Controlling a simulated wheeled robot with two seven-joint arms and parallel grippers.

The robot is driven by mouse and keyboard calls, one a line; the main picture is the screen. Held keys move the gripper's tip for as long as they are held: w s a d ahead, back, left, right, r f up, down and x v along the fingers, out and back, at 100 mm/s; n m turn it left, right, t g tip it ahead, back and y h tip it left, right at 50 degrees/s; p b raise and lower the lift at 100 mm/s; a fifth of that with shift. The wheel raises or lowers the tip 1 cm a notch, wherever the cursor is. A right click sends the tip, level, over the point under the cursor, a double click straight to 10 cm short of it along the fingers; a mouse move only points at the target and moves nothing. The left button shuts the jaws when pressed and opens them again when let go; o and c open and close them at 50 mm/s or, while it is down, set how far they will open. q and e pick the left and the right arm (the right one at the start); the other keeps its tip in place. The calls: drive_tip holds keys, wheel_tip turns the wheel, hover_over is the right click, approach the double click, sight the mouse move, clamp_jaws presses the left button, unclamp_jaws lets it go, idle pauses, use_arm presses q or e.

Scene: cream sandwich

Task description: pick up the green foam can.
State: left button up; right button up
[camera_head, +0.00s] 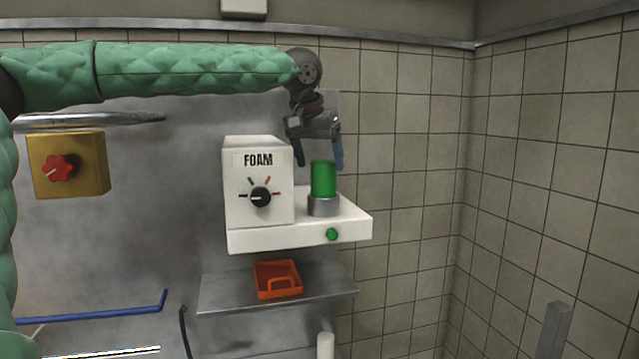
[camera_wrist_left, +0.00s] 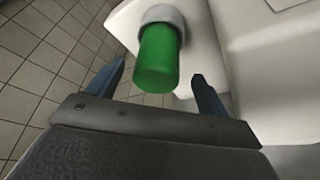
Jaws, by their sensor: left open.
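The green foam can (camera_head: 323,179) stands upright in a grey metal collar (camera_head: 323,206) on the ledge of the white FOAM machine (camera_head: 258,205). My left gripper (camera_head: 319,165) is open above the can, its blue fingers pointing down. In the left wrist view the green can (camera_wrist_left: 158,60) lies ahead of the gripper (camera_wrist_left: 158,82), with its free end near the gap between the two blue fingers. The fingers look apart from the can. My right gripper does not show in these views.
The machine has a dial (camera_head: 261,196) and a green button (camera_head: 332,234). Below it, an orange tray (camera_head: 277,280) sits on a metal shelf (camera_head: 325,287). A yellow box with a red knob (camera_head: 60,168) is on the left wall. The space right of the machine is clear.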

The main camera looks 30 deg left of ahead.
sight(324, 174)
use_arm(q)
drive_tip(key=p+x, duration=0.2)
drive_tip(key=shift+w+d+f, duration=0.2)
drive_tip(key=shift+w+f, duration=0.05)
drive_tip(key=shift+w, duration=0.05)
drive_tip(key=shift+w+f+p, duration=0.15)
drive_tip(key=shift+f+p, duration=0.25)
drive_tip(key=shift+f, duration=0.3)
drive_tip(key=shift+w+a+f, duration=0.1)
drive_tip(key=shift+a+f, duration=0.05)
drive_tip(key=shift+f, duration=0.1)
drive_tip(key=shift+r, duration=0.1)
drive_tip(key=c, duration=1.3)
drive_tip(key=shift+c, duration=0.2)
